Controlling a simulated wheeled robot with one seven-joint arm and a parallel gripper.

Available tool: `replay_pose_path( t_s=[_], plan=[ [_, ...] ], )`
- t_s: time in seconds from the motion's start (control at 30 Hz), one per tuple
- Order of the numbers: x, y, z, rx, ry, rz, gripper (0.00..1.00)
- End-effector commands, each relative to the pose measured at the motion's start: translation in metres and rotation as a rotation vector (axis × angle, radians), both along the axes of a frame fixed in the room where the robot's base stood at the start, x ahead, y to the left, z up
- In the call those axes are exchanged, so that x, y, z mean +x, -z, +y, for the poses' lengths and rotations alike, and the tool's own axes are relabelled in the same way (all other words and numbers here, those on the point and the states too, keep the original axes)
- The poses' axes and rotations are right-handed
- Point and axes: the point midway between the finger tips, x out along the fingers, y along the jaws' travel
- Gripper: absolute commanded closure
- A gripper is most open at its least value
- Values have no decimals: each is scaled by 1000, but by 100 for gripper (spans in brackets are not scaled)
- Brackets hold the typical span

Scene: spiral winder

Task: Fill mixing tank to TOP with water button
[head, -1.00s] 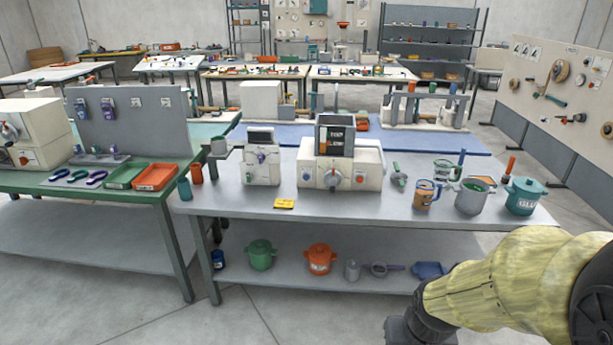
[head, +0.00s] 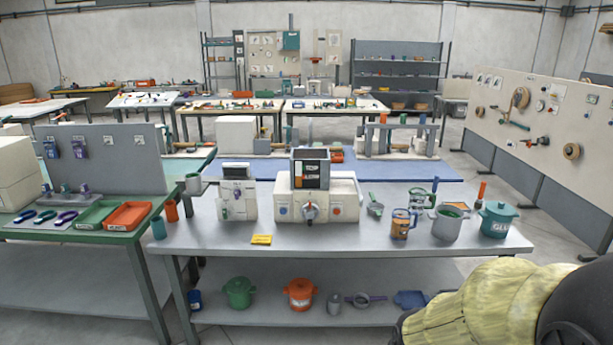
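The mixing tank machine (head: 345,207) stands at the middle back of the grey table. Its dark tank (head: 311,176) on top carries a TOP marking with an orange line of text below. A blue button (head: 283,211), a grey knob (head: 310,212) and a red-orange button (head: 337,211) sit on its front. I cannot tell which one is the water button. A smaller white machine (head: 237,202) stands to its left. My arm enters at the lower right, well short of the machine. My gripper is out of view.
The grey table (head: 350,239) has clear room along its front. A mug (head: 400,225), grey pot (head: 446,224) and teal GLUE pot (head: 497,219) stand at right. The lower shelf holds a green pot (head: 238,292) and an orange pot (head: 299,294).

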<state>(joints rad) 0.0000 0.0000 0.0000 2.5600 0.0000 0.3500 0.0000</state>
Motion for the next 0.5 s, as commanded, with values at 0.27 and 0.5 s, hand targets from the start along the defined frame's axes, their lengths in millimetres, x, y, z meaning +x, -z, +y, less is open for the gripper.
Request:
replay_pose_path(
  t_s=[0.27, 0.5],
  plan=[
    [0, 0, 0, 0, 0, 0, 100],
    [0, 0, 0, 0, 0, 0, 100]
  ],
)
